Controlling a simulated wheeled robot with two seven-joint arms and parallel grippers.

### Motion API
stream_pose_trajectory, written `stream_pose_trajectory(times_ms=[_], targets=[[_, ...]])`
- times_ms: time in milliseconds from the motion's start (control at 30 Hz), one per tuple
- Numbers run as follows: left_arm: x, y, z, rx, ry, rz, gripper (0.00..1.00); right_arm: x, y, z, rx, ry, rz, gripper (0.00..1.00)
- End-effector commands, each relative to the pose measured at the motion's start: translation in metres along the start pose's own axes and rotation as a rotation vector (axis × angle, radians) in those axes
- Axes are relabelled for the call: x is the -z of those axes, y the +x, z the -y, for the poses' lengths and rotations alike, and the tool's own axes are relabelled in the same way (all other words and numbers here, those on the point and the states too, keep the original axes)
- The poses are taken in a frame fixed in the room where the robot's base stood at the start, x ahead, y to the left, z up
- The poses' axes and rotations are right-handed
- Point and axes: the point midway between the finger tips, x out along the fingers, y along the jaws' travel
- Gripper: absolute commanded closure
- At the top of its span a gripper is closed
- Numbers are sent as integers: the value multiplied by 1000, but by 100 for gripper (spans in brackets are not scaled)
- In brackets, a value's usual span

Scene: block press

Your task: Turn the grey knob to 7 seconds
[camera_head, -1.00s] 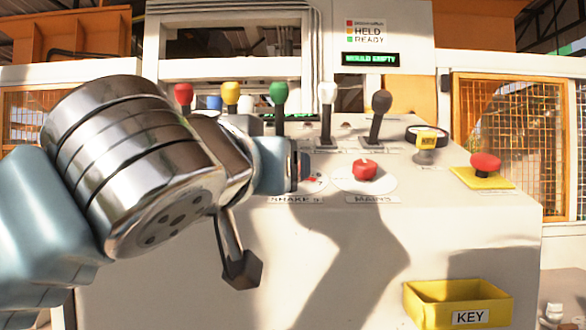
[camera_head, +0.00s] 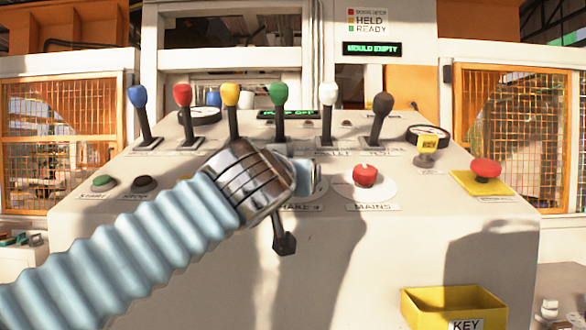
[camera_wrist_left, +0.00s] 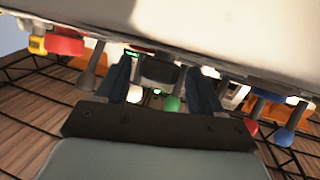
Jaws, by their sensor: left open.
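My left gripper (camera_head: 304,174) reaches in from the left over the SHAKE S dial (camera_head: 320,187) on the sloping panel. In the head view it hides the knob and most of that dial, so the setting cannot be read. In the left wrist view the two dark fingers of my left gripper (camera_wrist_left: 160,85) are apart. A dark grey block, apparently the grey knob (camera_wrist_left: 160,71), shows between them near the panel face. I cannot tell whether the fingers touch it. My right gripper is not in view.
The red MAINS knob (camera_head: 366,176) sits close to the right of the gripper. Several levers, including the green one (camera_head: 279,95), stand behind it. A key switch (camera_head: 427,143) and red mushroom button (camera_head: 486,168) are further right. A yellow KEY tray (camera_head: 455,302) is below.

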Motion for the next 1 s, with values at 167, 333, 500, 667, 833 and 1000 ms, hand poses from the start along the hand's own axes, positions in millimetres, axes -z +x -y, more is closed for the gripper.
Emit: stream_pose_trajectory(times_ms=[167, 333, 500, 667, 833, 1000], targets=[[0, 0, 0, 0, 0, 0, 33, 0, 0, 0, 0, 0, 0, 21], [0, 0, 0, 0, 0, 0, 59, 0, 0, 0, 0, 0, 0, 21], [0, 0, 0, -1, 0, 0, 85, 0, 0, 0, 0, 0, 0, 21], [2, 0, 2, -33, 15, 8, 87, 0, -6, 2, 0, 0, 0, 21], [1, 0, 2, -105, 45, 13, 87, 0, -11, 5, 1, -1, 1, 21], [-1, 0, 1, -113, 49, 12, 87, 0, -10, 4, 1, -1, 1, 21]])
